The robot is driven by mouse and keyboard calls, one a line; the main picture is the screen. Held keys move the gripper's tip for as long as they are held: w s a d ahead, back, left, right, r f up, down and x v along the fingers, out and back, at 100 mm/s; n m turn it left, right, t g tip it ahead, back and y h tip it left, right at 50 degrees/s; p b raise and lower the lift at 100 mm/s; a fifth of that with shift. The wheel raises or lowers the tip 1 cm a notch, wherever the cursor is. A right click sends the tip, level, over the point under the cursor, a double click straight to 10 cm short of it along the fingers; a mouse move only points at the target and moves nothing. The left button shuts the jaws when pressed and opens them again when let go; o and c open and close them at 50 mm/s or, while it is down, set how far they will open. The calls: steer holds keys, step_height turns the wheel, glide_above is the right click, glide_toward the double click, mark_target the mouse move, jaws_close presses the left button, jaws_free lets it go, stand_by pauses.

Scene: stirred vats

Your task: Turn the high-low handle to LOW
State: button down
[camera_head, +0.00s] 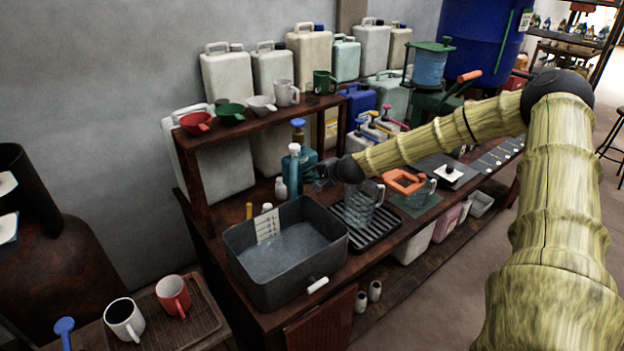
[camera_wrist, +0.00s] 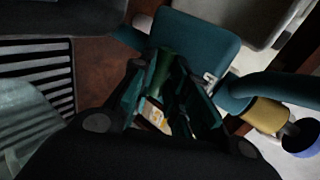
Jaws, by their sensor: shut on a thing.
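My gripper (camera_head: 323,172) reaches in from the right to the teal fixture (camera_head: 294,170) behind the grey basin. In the wrist view, its dark teal fingers (camera_wrist: 165,95) are closed around a narrow green piece (camera_wrist: 163,72), which looks like the high-low handle. The fingers hide much of it, and I cannot read its HIGH or LOW position. A small plate with an orange and white mark (camera_wrist: 154,114) shows between the fingers. A teal block (camera_wrist: 195,45) lies beyond them. A teal pipe (camera_wrist: 275,88) with a brass collar (camera_wrist: 264,113) runs at the right.
The grey basin (camera_head: 250,285) stands in front of the fixture. A clear jug (camera_head: 358,207) on a black slatted rack (camera_head: 372,232) sits close under my arm. A shelf (camera_head: 270,122) with mugs and funnels is above left. Several canisters stand behind.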

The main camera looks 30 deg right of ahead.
steer(key=shift+w+d+r, duration=0.2)
steer(key=shift+d+r, duration=0.05)
steer(key=shift+d, duration=0.1)
steer(key=c, duration=1.5)
jaws_free()
steer(key=shift+o, duration=0.7)
steer(key=shift+s, duration=0.1)
steer(key=shift+f, duration=0.2)
steer(key=shift+a, duration=0.15)
steer(key=v, duration=1.2)
steer(key=shift+d, duration=0.3)
